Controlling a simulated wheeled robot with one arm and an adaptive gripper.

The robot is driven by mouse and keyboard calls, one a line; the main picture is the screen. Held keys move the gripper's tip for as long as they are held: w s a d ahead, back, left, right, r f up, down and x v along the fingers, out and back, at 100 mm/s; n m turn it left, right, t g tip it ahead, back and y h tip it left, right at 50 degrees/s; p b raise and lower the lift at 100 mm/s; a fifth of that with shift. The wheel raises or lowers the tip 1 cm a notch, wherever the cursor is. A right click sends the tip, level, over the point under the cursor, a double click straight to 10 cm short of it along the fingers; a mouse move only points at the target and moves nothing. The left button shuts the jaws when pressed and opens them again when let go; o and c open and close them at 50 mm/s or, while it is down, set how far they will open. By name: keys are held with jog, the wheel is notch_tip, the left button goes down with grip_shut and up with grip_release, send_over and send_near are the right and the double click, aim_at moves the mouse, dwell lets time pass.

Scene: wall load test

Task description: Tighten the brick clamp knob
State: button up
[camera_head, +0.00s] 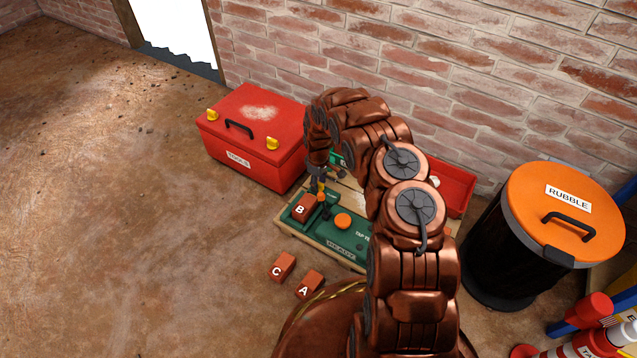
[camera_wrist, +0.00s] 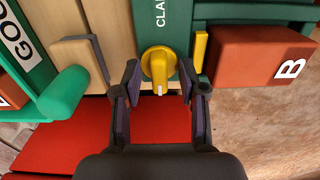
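The yellow clamp knob (camera_wrist: 159,68) sits on a green strip with partly hidden lettering in the wrist view, its pointer mark facing down in the picture. My gripper (camera_wrist: 160,80) is open, with one finger on each side of the knob and a visible gap to it. Brick B (camera_wrist: 258,58) lies right of the knob, beside a yellow clamp jaw (camera_wrist: 200,52); I cannot tell if they touch. In the head view, brick B (camera_head: 304,208) is on the green work board (camera_head: 325,228), and my gripper (camera_head: 317,182) is just above it, partly hidden.
Bricks C (camera_head: 283,266) and A (camera_head: 309,284) lie on the floor in front of the board. A red toolbox (camera_head: 255,135) stands behind left, and a rubble bin (camera_head: 520,245) stands right. An orange disc (camera_head: 343,221) is on the board. The floor at left is clear.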

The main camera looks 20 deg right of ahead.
grip_shut()
jog(key=shift+r+m, duration=0.1)
jog(key=shift+m, duration=0.3)
jog(key=m+p, duration=0.2)
jog(key=m, duration=0.1)
jog(key=shift+r+m+p, duration=0.1)
jog(key=shift+m+p, duration=0.2)
jog(key=shift+p, duration=0.1)
jog(key=m+p, duration=0.3)
jog(key=m, duration=0.2)
jog(key=shift+p, duration=0.3)
jog(key=m+p, duration=0.2)
jog(key=m, duration=0.2)
jog(key=shift+s+p, duration=0.1)
jog(key=shift+p, duration=0.2)
jog(key=shift+m+p, duration=0.5)
jog(key=shift+m, duration=0.3)
jog(key=shift+m+p, duration=0.7)
jog(key=shift+m, duration=0.8)
